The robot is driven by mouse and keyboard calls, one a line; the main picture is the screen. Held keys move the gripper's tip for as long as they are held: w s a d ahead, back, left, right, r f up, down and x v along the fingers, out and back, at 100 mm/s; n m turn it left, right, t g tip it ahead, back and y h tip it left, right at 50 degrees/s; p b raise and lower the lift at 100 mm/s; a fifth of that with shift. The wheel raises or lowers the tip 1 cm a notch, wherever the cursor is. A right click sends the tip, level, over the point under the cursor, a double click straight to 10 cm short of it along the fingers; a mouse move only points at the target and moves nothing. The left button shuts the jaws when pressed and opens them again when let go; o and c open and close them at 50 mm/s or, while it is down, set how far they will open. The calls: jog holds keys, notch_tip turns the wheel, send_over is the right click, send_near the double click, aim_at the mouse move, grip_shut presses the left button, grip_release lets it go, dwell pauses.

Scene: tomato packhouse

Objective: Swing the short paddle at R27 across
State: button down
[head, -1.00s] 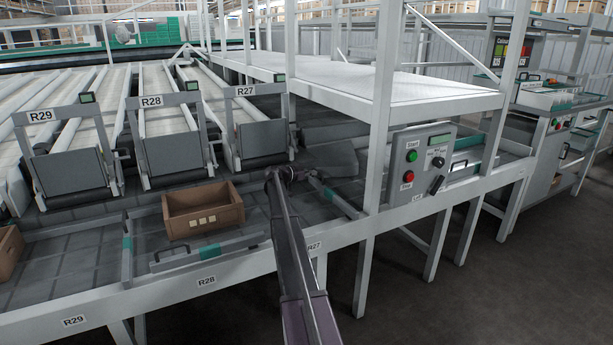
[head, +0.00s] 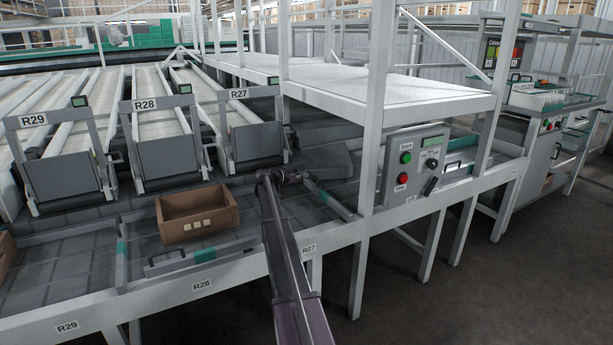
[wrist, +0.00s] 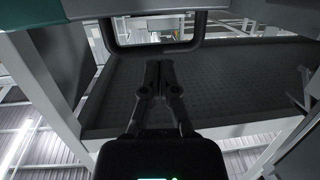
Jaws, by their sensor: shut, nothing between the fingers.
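A short grey paddle (head: 331,199) lies slanted over the dark belt of the R27 bay, beside the control-panel post. My gripper (head: 292,177) is at its far end in the head view; whether they touch cannot be told there. In the wrist view my gripper's fingers (wrist: 159,68) are together and empty. A dark loop handle (wrist: 198,45) shows just beyond the fingertips, and the fingers do not visibly grip it. The R27 label (head: 309,248) is on the front rail beside my arm.
A brown crate (head: 185,228) stands on the belt at left, with another paddle (head: 195,257) in front at R28. The R27 chute (head: 258,146) hangs behind my gripper. A post (head: 375,110) and control panel (head: 415,165) stand close on the right.

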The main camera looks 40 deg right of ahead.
jog(key=w+p+v, duration=0.1)
jog(key=p+v, duration=0.1)
jog(key=v, duration=1)
jog(key=shift+w+r, duration=0.15)
